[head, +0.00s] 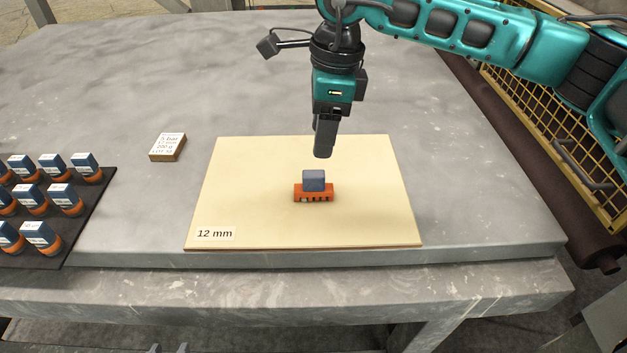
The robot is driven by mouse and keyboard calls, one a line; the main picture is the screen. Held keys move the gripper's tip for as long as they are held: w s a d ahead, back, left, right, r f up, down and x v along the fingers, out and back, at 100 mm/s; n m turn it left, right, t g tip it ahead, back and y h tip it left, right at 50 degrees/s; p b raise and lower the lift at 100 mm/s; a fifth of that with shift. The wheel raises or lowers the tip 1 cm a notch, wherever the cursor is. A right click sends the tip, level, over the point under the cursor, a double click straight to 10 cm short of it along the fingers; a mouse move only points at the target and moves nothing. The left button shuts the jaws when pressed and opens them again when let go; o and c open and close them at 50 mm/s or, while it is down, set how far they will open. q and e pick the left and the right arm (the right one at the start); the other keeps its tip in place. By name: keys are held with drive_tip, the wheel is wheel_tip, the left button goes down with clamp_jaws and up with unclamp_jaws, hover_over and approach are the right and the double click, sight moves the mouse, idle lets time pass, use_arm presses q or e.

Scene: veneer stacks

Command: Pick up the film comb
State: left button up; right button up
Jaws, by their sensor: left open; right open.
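The film comb (313,197) is an orange toothed piece with a blue-grey block on top. It lies on a pale veneer sheet (260,165) labelled 12 mm, right of the sheet's middle. My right gripper (322,153) points down above the sheet, just behind and over the comb, apart from it. Its fingers overlap edge-on, so the gap between them does not show. It holds nothing visible. Two dark tips at the bottom edge appear to be my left gripper (168,348), open and mostly out of frame, far from the comb.
A small labelled block (167,148) lies on the grey stone table (230,60) left of the sheet. A dark mat (92,197) at the far left holds several blue and orange labelled pieces. A dark roller (530,145) and yellow mesh frame (560,130) stand past the right edge.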

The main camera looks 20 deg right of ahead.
sight(315, 173)
drive_tip(key=f, duration=0.3)
drive_tip(key=a+f, duration=0.1)
drive_tip(key=f, duration=0.7)
drive_tip(key=shift+w+a+p, duration=0.15)
drive_tip(key=shift+w+p, duration=0.1)
drive_tip(key=shift+p, duration=0.1)
clamp_jaws()
